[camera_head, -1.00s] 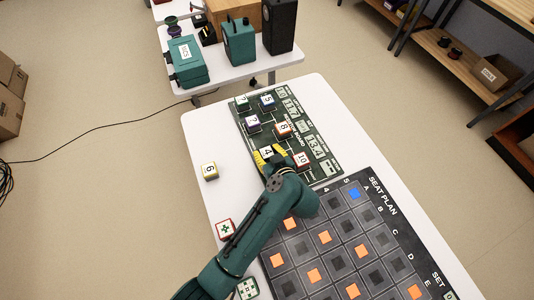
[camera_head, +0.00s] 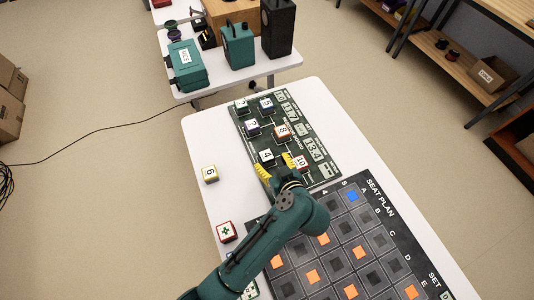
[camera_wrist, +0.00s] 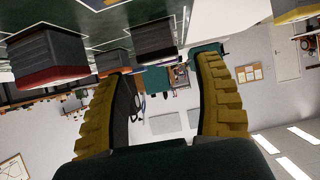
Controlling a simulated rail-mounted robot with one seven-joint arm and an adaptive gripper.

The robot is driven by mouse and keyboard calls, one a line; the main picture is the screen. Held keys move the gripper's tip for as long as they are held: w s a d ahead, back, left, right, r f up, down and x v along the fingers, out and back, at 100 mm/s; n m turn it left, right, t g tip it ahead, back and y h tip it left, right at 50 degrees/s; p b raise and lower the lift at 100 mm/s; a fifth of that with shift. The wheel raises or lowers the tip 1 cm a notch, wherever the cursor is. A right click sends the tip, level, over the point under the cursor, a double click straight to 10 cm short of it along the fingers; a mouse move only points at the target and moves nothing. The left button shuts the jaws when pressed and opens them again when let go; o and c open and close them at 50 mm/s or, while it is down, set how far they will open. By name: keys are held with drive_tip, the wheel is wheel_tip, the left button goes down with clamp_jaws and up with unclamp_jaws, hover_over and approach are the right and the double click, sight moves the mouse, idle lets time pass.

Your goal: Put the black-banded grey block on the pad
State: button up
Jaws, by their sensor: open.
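The block marked 4 (camera_head: 267,156) sits on the green board in the head view. It appears to be the grey block with a black band (camera_wrist: 155,40) in the wrist view. My gripper (camera_head: 276,166) is open and empty, with yellow fingers, just in front of that block on the near side. In the wrist view the fingers (camera_wrist: 168,95) are spread wide, and the block lies beyond their tips, not between them. I cannot tell which marked surface is the pad; a blue square (camera_head: 352,195) lies on the dark seat-plan board (camera_head: 378,200).
The orange-banded block 8 (camera_head: 282,131) and several others stand farther back on the green board (camera_head: 318,165).

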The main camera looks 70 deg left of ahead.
drive_tip(key=p+v, duration=0.1)
drive_tip(key=v, duration=0.6)
drive_tip(key=shift+d, duration=0.1)
drive_tip(key=w+d+r+m+t+h, duration=0.1)
drive_tip(key=w+d+r+m+t, duration=0.5)
drive_tip(key=w+r, duration=0.4)
drive_tip(key=w+d+r+m+t+h, duration=0.2)
drive_tip(key=w+d+r+t, duration=0.2)
drive_tip(key=d+r, duration=0.25)
drive_tip(key=w+d+r+m+t+h, duration=0.2)
drive_tip(key=w+d+r+t, duration=0.1)
drive_tip(key=d+r+t, duration=0.3)
drive_tip(key=s+d+r+m+t+h, duration=0.3)
drive_tip(key=d+r, duration=0.4)
drive_tip(key=r, duration=0.3)
drive_tip(key=s+d+r+m+t+h, duration=0.4)
drive_tip(key=d+r+m+h, duration=0.1)
drive_tip(key=r, duration=0.5)
drive_tip(key=d+m, duration=0.1)
drive_tip(key=d, duration=0.1)
drive_tip(key=shift+d, duration=0.3)
